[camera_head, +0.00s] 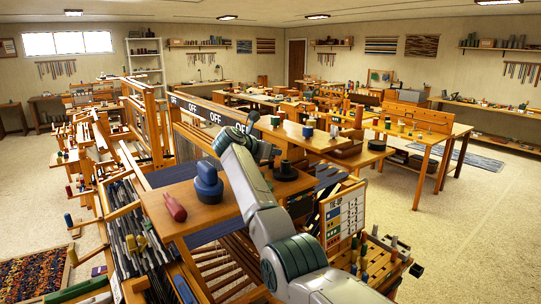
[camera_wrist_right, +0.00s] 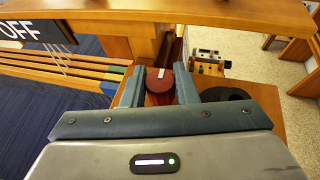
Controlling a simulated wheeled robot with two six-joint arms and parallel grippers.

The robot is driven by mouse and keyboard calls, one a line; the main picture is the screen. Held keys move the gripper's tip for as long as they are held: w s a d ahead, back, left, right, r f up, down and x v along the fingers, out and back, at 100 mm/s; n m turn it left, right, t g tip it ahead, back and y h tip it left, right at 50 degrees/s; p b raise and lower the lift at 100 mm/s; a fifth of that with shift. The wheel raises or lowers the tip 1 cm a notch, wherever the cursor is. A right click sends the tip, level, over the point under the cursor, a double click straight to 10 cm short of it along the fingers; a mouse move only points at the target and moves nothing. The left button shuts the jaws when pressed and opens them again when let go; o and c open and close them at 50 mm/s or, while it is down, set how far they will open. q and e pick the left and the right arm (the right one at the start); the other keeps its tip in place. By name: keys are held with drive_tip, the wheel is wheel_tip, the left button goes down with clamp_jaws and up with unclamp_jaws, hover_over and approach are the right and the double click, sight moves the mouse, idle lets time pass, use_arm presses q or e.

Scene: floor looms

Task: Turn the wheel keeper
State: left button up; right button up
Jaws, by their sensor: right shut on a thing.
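My right gripper (camera_head: 262,147) reaches forward from the bottom of the head view to the beam of the loom. In the right wrist view, its two blue-grey fingers (camera_wrist_right: 160,88) are shut on a dark red rounded piece (camera_wrist_right: 160,78), which looks like the wheel keeper. The piece sits just in front of a wooden post under the beam. In the head view my gripper hides it. The wheel itself I cannot make out. My left gripper is not in view.
A beam with black OFF signs (camera_head: 215,118) runs past my gripper; one sign (camera_wrist_right: 38,31) also shows in the wrist view. A black round piece (camera_head: 285,171) stands close by.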

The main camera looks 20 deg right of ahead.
idle(0.5)
drive_tip(key=o, duration=1)
drive_tip(key=shift+r+b, duration=0.35)
drive_tip(key=shift+b, duration=0.25)
wheel_tip(320, 180, up, 2)
drive_tip(key=shift+r+b, duration=0.1)
drive_tip(key=shift+b, duration=0.75)
drive_tip(key=shift+s+a+r, duration=0.1)
drive_tip(key=shift+s, duration=0.1)
drive_tip(key=s+a+b, duration=0.1)
drive_tip(key=s+b, duration=0.1)
drive_tip(key=s, duration=0.2)
drive_tip(key=s+a+r+b, duration=0.1)
drive_tip(key=s+b, duration=0.2)
drive_tip(key=s, duration=0.2)
drive_tip(key=s+a+b, duration=0.2)
drive_tip(key=s+b, duration=0.1)
drive_tip(key=s, duration=0.2)
drive_tip(key=shift+s+r, duration=0.2)
drive_tip(key=shift+r, duration=0.1)
drive_tip(key=shift+s+a+r, duration=0.1)
drive_tip(key=shift+s+r, duration=0.05)
drive_tip(key=shift+s, duration=0.2)
